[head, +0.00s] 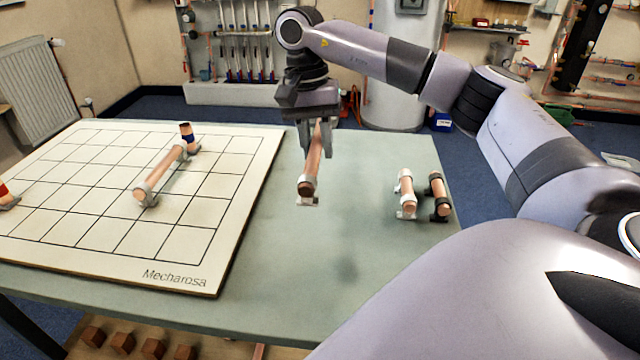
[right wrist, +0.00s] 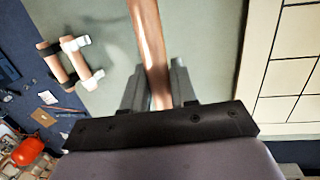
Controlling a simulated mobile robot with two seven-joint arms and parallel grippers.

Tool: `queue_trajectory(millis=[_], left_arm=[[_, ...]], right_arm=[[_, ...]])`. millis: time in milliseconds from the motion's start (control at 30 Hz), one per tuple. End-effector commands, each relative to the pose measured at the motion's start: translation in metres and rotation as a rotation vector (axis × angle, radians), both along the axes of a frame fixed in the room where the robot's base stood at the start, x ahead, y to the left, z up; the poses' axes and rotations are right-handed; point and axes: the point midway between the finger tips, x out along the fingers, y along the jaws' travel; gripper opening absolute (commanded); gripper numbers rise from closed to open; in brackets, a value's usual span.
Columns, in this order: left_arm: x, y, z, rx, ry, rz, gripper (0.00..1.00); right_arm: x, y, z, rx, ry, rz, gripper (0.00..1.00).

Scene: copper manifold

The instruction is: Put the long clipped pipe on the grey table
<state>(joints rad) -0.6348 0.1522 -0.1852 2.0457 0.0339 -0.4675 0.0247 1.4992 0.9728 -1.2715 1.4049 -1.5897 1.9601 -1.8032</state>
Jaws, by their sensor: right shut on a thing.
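My right gripper (head: 317,138) is shut on the long clipped pipe (head: 311,165), a copper tube with a pale clip at its near end. The pipe points toward the front of the grey table (head: 330,300) and appears to be held above its surface, right of the white board. In the right wrist view the pipe (right wrist: 148,45) runs up out of the frame from between the fingers, so its clip is not seen there. The pipe's far end is partly hidden by the gripper in the head view. My left gripper is not in view.
A gridded white board (head: 110,225) covers the table's left part and carries a clipped copper pipe (head: 165,168) with a blue-banded piece (head: 187,135). The table's front middle is clear.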

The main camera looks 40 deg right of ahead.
Motion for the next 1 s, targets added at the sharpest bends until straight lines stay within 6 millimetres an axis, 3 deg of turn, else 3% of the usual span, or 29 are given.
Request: queue_trajectory(millis=[133,367,600,1000], left_arm=[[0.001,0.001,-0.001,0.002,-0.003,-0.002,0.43],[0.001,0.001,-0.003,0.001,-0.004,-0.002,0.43],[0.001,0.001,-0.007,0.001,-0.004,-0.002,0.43],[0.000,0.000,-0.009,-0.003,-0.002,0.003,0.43]], right_arm=[[0.000,0.000,-0.030,-0.001,0.001,-0.001,0.00],[0.000,0.000,-0.047,0.000,-0.002,-0.001,0.00],[0.000,0.000,-0.080,0.000,0.001,-0.002,0.00],[0.000,0.000,-0.088,0.000,-0.002,-0.002,0.00]])
